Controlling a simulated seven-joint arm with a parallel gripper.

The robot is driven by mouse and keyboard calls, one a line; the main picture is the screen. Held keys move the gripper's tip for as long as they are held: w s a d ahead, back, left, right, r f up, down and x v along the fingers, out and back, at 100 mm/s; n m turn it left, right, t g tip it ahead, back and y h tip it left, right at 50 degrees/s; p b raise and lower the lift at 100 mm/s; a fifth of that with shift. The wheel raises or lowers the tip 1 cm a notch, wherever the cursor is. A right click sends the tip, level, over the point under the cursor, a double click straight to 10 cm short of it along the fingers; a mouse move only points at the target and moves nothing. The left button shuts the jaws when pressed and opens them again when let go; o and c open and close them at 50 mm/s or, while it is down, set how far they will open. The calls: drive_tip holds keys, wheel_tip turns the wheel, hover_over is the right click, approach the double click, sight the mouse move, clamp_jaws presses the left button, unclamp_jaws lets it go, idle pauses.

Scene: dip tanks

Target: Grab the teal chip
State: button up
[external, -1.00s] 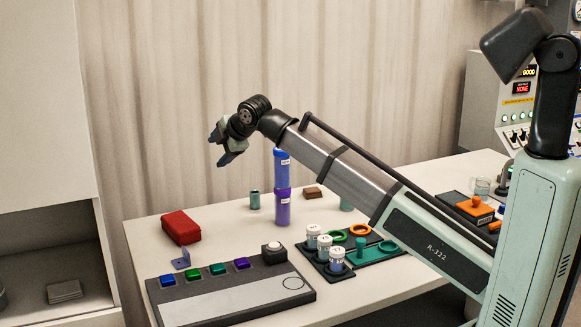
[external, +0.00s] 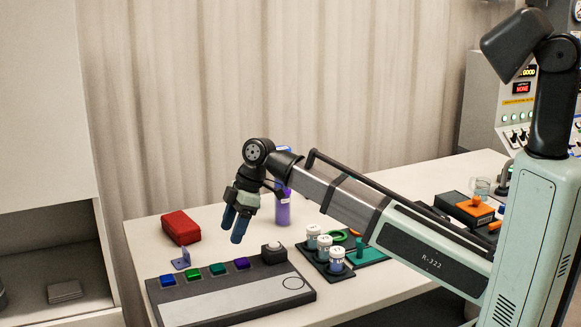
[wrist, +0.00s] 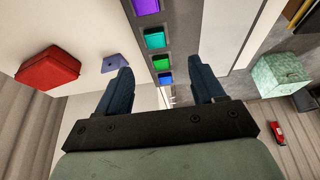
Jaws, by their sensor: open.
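The teal chip (external: 217,269) lies in the row on the dark grey panel (external: 262,294), between the green chip (external: 192,276) and the purple chip (external: 241,263). In the wrist view the teal chip (wrist: 155,38) shows ahead of the fingertips, between the purple chip (wrist: 147,6) and the green chip (wrist: 161,62). The blue chip (wrist: 167,78) lies in line between the fingers there. My gripper (external: 235,228) is open and empty, tilted downward, above the back of the panel and apart from the chips.
A red block (external: 181,227) and a small blue-violet bracket (external: 181,260) stand behind the panel. A dark knob (external: 273,253) sits on the panel's right part. A purple cylinder (external: 283,208) stands behind my gripper. White-capped jars (external: 313,236) stand to the right.

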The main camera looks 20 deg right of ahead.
approach(218, 266)
drive_tip(key=f, duration=0.1)
drive_tip(key=a+f, duration=0.1)
drive_tip(key=shift+s+a+f, duration=0.1)
drive_tip(key=shift+s+f, duration=0.15)
drive_tip(key=shift+s, duration=0.1)
drive_tip(key=shift+w+x, duration=0.15)
drive_tip(key=shift+x, duration=1.15)
drive_tip(key=shift+w+x, duration=0.15)
drive_tip(key=shift+x, duration=1.1)
drive_tip(key=shift+c, duration=0.5)
drive_tip(key=c, duration=1)
